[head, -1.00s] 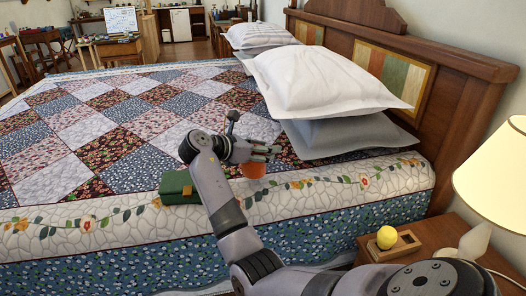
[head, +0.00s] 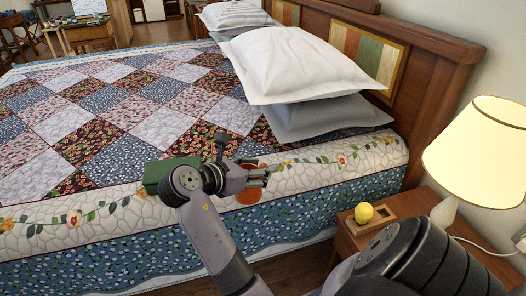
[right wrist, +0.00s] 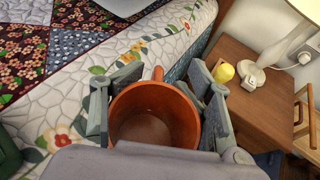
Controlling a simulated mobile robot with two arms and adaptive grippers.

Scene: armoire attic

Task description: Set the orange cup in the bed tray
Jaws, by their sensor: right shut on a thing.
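The orange cup (head: 247,196) is in my right gripper (head: 264,176), over the near edge of the bed. In the right wrist view, the cup (right wrist: 150,118) stands between the two fingers of the right gripper (right wrist: 163,75), open mouth toward the camera, with its handle at the far side. The fingers are shut on it. A small wooden tray (head: 398,231) lies on the nightstand to the right, with a yellow lemon in its left part. I cannot tell whether this is the bed tray. My left gripper is not in view.
The nightstand (head: 345,245) also carries a lit lamp (head: 484,150). A green book-like block (head: 153,180) lies on the bed, partly behind my arm. Pillows (head: 290,65) lie by the headboard. The quilt's middle is clear.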

